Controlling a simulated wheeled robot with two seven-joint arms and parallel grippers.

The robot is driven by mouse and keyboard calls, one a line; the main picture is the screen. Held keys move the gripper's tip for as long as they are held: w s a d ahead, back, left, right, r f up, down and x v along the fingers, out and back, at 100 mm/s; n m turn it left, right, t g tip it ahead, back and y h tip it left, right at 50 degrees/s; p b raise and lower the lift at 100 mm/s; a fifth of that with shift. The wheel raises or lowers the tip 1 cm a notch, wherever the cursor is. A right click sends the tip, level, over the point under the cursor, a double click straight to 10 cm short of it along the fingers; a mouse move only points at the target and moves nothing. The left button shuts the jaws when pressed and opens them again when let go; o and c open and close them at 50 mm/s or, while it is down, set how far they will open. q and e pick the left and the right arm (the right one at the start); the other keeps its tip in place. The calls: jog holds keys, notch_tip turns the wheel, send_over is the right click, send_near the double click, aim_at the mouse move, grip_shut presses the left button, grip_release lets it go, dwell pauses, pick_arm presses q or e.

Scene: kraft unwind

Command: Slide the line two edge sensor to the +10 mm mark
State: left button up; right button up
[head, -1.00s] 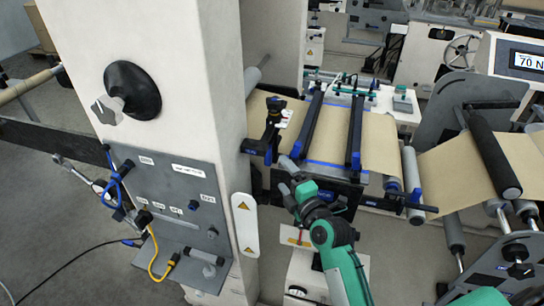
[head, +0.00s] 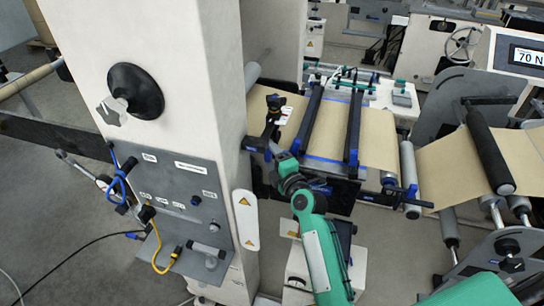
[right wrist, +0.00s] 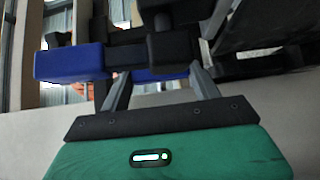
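A black edge sensor bracket with a camera-like top (head: 272,112) stands at the left edge of the brown web, beside the white column. A blue part (head: 256,145) sits at its foot. My right gripper (head: 279,160), on the green arm, is just below and right of this bracket; its fingers are mostly hidden in the head view. In the right wrist view, its two grey fingers (right wrist: 160,74) stand apart, with a blue block (right wrist: 70,62) and a black block (right wrist: 170,52) close beyond the tips. I cannot tell whether they touch. No scale marks are readable. My left gripper is out of view.
The white column (head: 165,55) stands close on the left, with a grey panel and cables. Two black bars (head: 355,128) cross the brown web (head: 327,130). A roller (head: 490,160) and a display reading 70 N (head: 528,57) are at right.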

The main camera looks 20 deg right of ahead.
jog(key=c, duration=0.8)
jog(key=shift+w+d+b, duration=0.2)
jog(key=shift+w+b, duration=0.1)
jog(key=shift+b, duration=0.05)
jog(key=shift+w+d, duration=0.15)
jog(key=shift+w, duration=0.05)
jog(key=o, duration=1.4)
